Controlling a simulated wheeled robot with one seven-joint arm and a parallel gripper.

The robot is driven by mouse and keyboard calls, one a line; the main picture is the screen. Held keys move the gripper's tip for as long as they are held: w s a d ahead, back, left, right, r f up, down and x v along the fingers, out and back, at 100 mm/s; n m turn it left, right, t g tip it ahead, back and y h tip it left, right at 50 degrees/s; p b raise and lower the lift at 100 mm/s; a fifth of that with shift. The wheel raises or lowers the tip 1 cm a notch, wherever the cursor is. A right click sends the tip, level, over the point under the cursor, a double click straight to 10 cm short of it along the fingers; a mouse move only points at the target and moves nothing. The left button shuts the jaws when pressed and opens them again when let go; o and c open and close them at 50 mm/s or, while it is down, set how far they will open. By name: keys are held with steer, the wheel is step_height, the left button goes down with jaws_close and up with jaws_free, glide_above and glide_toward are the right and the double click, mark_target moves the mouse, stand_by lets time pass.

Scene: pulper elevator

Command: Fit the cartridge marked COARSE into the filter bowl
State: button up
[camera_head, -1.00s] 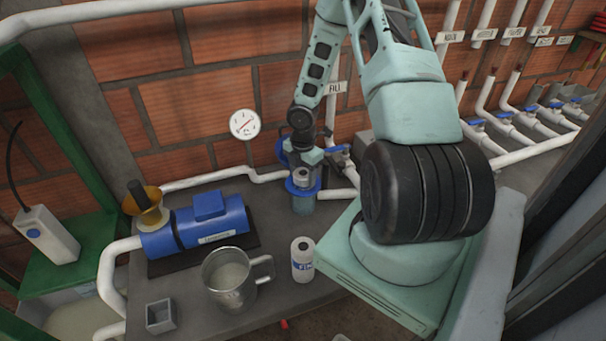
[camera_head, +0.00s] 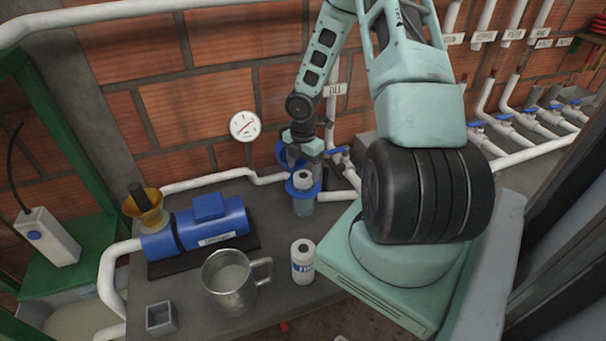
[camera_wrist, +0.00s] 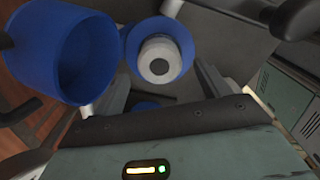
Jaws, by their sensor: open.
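A white cartridge (camera_head: 303,178) stands upright in the blue-rimmed filter bowl (camera_head: 304,204), its top above the rim. In the wrist view the cartridge (camera_wrist: 159,61) shows its dark centre hole inside the blue ring of the bowl (camera_wrist: 183,40). Its marking cannot be read. My gripper (camera_head: 304,163) is open just above the cartridge, its fingers apart on either side; in the wrist view the gripper (camera_wrist: 162,82) holds nothing. A second white cartridge (camera_head: 302,268) with a blue label, seemingly starting "FI", stands at the bench's front.
A blue filter head (camera_wrist: 65,55) hangs close beside my gripper. A steel mug (camera_head: 231,288), a small grey square cup (camera_head: 160,318) and a blue pump (camera_head: 205,228) stand on the bench (camera_head: 265,205). White pipes and a gauge (camera_head: 244,126) line the brick wall.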

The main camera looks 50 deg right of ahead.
step_height(320, 180, up, 8)
steer(key=shift+r, duration=0.25)
steer(key=s+a+r+m, duration=0.15)
steer(key=a+r, duration=0.35)
steer(key=a, duration=0.7)
steer(key=a+r+m, duration=0.3)
steer(key=a+r, duration=0.1)
steer(key=a, duration=0.9)
steer(key=s+a+r+m, duration=0.2)
steer(key=s+a+r, duration=0.1)
steer(key=s+a, duration=0.4)
steer(key=s+a+r+m, duration=0.3)
steer(key=s+a, duration=0.5)
steer(key=shift+s+a+r+y, duration=0.2)
steer(key=shift+s+a+y, duration=0.1)
step_height(320, 180, down, 8)
steer(key=b, duration=0.8)
steer(key=shift+f, duration=0.2)
